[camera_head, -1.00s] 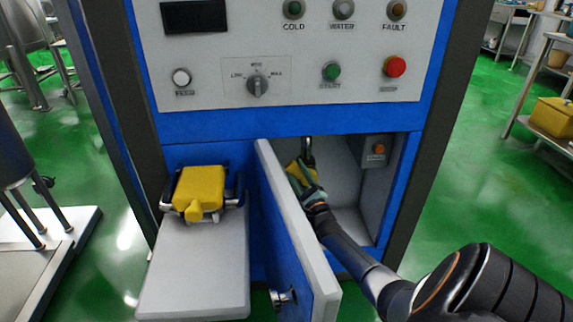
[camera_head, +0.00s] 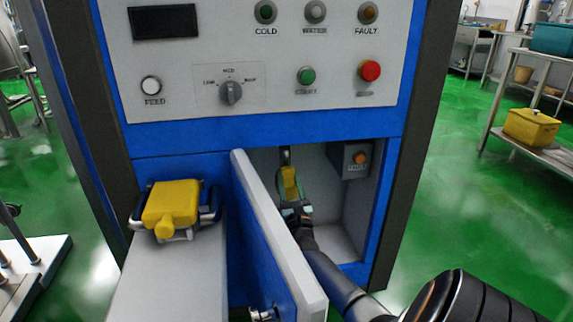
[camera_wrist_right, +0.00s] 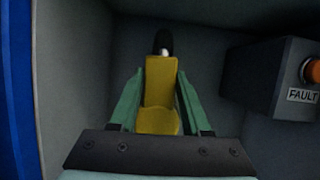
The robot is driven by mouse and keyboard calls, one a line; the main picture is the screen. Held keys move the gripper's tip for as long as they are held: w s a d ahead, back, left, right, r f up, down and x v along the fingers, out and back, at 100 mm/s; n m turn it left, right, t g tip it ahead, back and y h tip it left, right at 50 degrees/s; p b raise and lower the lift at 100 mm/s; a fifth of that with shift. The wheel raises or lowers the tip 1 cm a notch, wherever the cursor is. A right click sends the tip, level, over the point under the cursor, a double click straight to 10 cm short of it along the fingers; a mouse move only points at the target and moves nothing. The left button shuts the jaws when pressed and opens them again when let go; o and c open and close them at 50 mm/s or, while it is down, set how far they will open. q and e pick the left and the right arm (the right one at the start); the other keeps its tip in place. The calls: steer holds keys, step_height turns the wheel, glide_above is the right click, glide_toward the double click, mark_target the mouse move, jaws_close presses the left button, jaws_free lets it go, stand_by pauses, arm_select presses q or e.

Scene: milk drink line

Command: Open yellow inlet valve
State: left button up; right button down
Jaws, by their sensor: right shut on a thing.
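The yellow inlet valve handle (camera_head: 289,182) is inside the open compartment low in the blue cabinet, below a dark vertical pipe (camera_head: 285,157). It points down, roughly in line with the pipe. My right gripper (camera_head: 293,203) reaches in past the door and is shut on the handle. In the right wrist view the yellow handle (camera_wrist_right: 160,88) lies between the two green fingers (camera_wrist_right: 160,100), with the dark pipe end beyond it. The handle's lower end is partly hidden by the gripper. My left gripper is not in view.
The open compartment door (camera_head: 270,230) stands just left of my right arm. A FAULT box (camera_head: 357,160) with an orange button is on the compartment's right wall. A yellow device (camera_head: 172,205) sits on a shelf left of the door. The control panel (camera_head: 250,50) is above.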

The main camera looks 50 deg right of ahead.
steer(key=shift+s+d+m+g, duration=0.1)
steer(key=shift+m+g, duration=0.2)
steer(key=shift+m, duration=0.2)
steer(key=shift+c, duration=1.8)
jaws_free()
steer(key=p+v, duration=0.2)
steer(key=v, duration=1)
steer(key=shift+a+f, duration=0.2)
steer(key=shift+f, duration=0.05)
steer(key=shift+s, duration=0.2)
